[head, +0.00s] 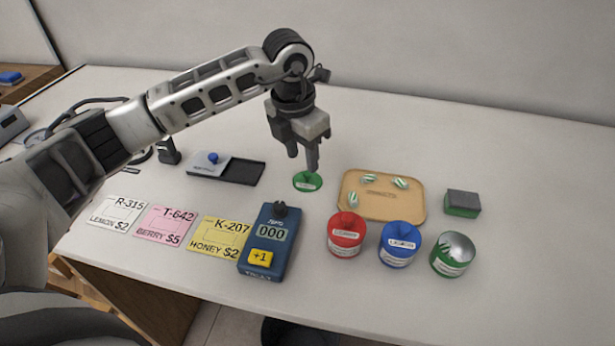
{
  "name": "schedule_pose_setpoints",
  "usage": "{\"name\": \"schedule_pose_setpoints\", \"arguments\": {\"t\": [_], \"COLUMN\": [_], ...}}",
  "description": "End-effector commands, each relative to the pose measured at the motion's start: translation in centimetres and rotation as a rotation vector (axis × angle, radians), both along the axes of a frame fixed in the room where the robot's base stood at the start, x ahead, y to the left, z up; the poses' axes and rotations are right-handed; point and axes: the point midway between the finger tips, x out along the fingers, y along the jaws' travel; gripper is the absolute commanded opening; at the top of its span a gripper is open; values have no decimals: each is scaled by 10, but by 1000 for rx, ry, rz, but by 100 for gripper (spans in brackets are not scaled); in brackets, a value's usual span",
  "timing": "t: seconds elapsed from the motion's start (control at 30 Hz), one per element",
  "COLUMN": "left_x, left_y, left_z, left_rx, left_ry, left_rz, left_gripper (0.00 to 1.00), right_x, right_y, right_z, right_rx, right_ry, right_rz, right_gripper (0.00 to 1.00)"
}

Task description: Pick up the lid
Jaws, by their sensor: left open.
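A green lid (308,184) with a pale label lies flat on the white counter, left of the tan tray. My left gripper (303,165) is open and points down just above the lid; its fingertips overlap the lid's far edge in the picture, and I cannot tell whether they touch it. A green jar (451,257) stands without a lid at the right end of the jar row. A red jar (346,236) and a blue jar (398,246) have their lids on. My right gripper does not show.
The tan tray (357,210) holds a few striped candies. A blue counter device (269,242) reads 000. Price cards (165,224), a black-and-white tray device (228,169) and a grey-green block (462,203) lie around. The counter's back right is clear.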

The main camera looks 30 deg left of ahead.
Motion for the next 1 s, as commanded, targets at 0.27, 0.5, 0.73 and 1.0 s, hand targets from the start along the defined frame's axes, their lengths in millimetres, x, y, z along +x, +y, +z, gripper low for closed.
{"name": "schedule_pose_setpoints", "arguments": {"t": [0.27, 0.5, 0.73, 1.0], "left_x": [7, 8, 8, 8], "left_y": [-6, -6, -6, -6], "left_z": [-37, -41, -41, -40], "left_rx": [-1, -1, -1, -1], "left_ry": [4, 1, 1, 1], "left_rz": [0, 0, 0, 0], "left_gripper": [41, 41, 0, 0], "right_x": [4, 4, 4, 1], "right_y": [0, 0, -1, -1], "right_z": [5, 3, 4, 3], "right_rx": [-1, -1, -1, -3], "right_ry": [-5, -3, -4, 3], "right_rz": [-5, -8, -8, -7], "right_gripper": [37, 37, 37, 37]}}
